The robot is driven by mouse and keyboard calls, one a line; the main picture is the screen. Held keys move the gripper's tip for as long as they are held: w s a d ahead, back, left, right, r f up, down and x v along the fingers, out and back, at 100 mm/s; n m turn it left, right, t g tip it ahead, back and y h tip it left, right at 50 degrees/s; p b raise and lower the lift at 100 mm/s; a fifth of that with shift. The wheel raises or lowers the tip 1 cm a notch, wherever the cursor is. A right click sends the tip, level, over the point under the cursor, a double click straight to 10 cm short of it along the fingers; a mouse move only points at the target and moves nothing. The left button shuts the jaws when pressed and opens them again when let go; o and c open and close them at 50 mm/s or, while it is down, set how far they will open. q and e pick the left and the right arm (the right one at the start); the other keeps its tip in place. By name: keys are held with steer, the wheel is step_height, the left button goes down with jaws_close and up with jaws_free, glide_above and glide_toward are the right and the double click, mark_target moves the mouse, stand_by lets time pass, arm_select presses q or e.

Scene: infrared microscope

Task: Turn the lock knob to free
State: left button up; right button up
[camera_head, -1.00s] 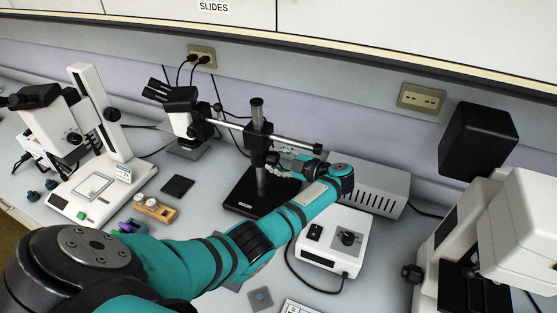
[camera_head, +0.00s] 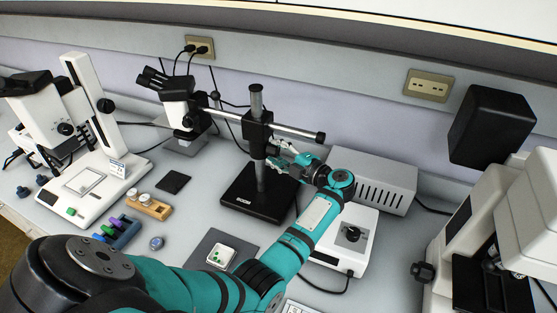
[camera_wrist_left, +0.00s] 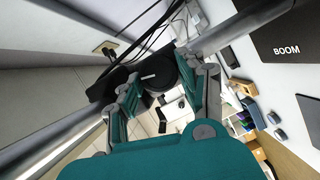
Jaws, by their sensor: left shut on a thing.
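The boom stand has a black base (camera_head: 258,193), an upright pole and a black clamp block (camera_head: 259,137) carrying a horizontal bar. My left gripper (camera_head: 279,163) is at the right side of the pole, just below the bar. In the left wrist view, the round black lock knob (camera_wrist_left: 157,77) with a white line across its face sits between the fingers of my left gripper (camera_wrist_left: 165,82), which is shut on it. In the head view the knob is mostly hidden by the gripper. My right gripper is not in view.
A stereo microscope head (camera_head: 177,95) hangs at the left end of the bar. A grey box (camera_head: 373,180) and a white control unit (camera_head: 352,238) stand right of the stand, close to my forearm. A white microscope (camera_head: 88,180) stands at left, another instrument (camera_head: 505,215) at right.

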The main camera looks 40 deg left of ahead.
arm_select(q)
steer(key=shift+f+n+b, duration=0.2)
steer(key=shift+n+b, duration=0.3)
steer(key=shift+b, duration=0.15)
steer(key=o, duration=1.2)
steer(key=shift+r, duration=0.1)
